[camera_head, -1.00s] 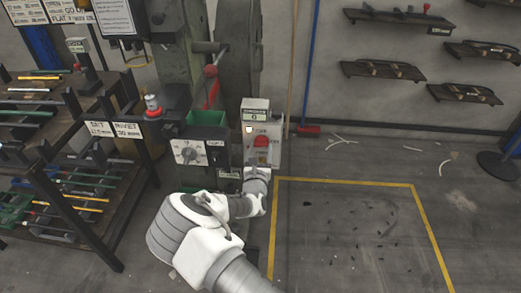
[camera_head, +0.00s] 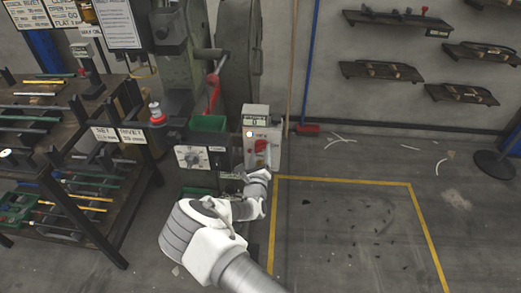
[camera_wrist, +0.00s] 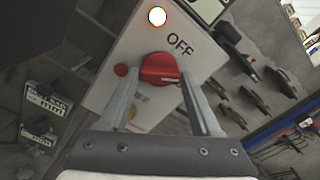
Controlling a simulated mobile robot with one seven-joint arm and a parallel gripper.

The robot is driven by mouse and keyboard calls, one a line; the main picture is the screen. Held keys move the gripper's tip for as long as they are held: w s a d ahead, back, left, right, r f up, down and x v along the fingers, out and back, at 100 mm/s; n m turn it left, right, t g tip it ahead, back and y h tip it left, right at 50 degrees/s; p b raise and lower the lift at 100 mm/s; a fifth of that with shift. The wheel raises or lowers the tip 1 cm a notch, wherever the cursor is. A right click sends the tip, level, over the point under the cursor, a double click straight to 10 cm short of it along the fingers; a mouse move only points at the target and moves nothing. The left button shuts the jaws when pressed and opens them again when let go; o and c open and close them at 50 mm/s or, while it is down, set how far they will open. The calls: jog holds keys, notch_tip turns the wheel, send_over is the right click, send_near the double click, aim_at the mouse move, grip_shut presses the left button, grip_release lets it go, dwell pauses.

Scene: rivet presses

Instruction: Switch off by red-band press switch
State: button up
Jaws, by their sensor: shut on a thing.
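The switch box (camera_head: 257,118), pale grey, stands right of the press (camera_head: 180,60) in the head view. Its red rotary knob (camera_head: 260,146) also shows large in the wrist view (camera_wrist: 160,68), below the word OFF (camera_wrist: 181,44). A lamp (camera_wrist: 157,16) on the box glows white-orange, also visible in the head view (camera_head: 250,134). My gripper (camera_wrist: 160,82) has a finger on each side of the knob and is shut on it. In the head view my gripper (camera_head: 262,160) is at the box front, partly hiding its lower part. I cannot make out a red band on the press.
A red-handled lever (camera_head: 213,92) stands on the press, left of the box. A tool rack (camera_head: 112,75) is at left. A yellow-outlined floor area (camera_head: 345,180) is clear except for small debris.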

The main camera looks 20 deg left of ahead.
jog(key=n+p, duration=0.1)
jog(key=n, duration=0.4)
jog(key=shift+n+p, duration=0.3)
jog(key=n, duration=0.5)
jog(key=shift+n, duration=0.3)
jog(key=o, duration=1.4)
jog(key=shift+s, duration=0.1)
jog(key=p+v, duration=0.3)
jog(key=v, duration=1.4)
jog(key=shift+s, duration=0.15)
